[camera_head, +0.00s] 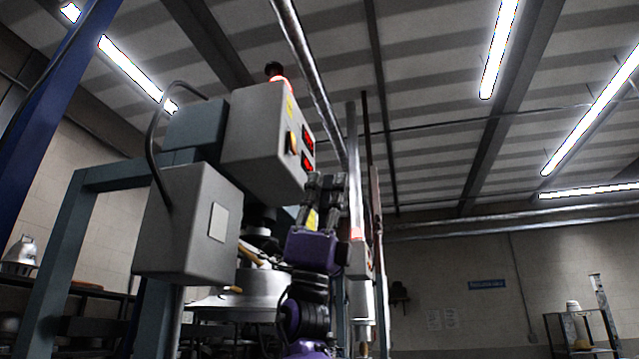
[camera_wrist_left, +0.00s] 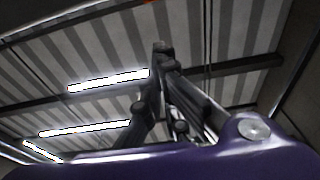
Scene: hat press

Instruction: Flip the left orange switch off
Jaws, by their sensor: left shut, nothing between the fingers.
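An orange switch (camera_head: 292,143) sits on the front face of a grey control box (camera_head: 258,150) in the head view, beside two red-lit displays (camera_head: 308,140). I see only this one orange switch clearly. My left gripper (camera_head: 327,178) points up just right of and below the box in the picture, with its fingers shut and empty. I cannot tell whether it touches the box. In the left wrist view its fingertips (camera_wrist_left: 160,48) meet against the ceiling, and the switch does not show clearly there. My right gripper is in neither view.
A second grey box (camera_head: 187,225) hangs lower left on the blue-grey press frame (camera_head: 62,240). A round metal press part (camera_head: 245,300) lies behind my arm. A metal pipe (camera_head: 310,70) runs above. The room at right is open, with a shelf (camera_head: 583,330) far back.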

